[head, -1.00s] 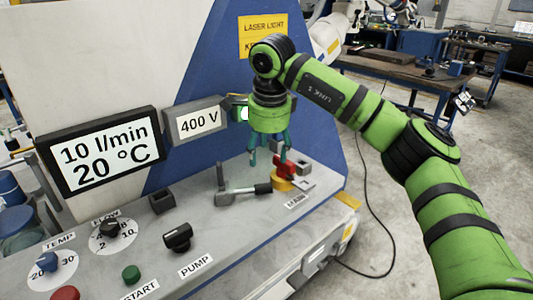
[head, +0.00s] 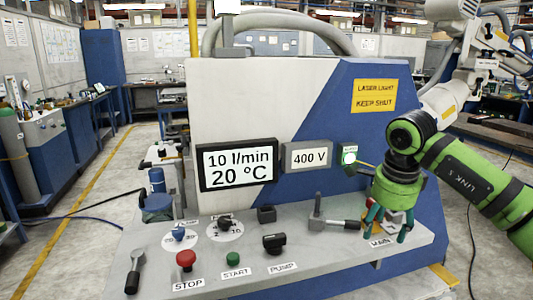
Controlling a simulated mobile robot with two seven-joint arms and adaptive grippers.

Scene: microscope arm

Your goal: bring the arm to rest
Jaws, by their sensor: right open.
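My right arm (head: 470,180) is green with black joints and comes in from the right. Its gripper (head: 387,230) has teal fingers that point down, open, over the right end of the console. The red and yellow switch at the MAIN label (head: 382,242) is partly hidden by the fingers. I cannot tell whether the fingers touch it. A grey lever with a black grip (head: 345,224) lies just left of the fingers. My left gripper is not in view.
The console (head: 330,258) carries a red STOP button (head: 186,260), a green START button (head: 233,258) and a black PUMP knob (head: 274,243). Displays read 10 l/min, 20 °C (head: 237,165) and 400 V (head: 308,157). Floor at left is open.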

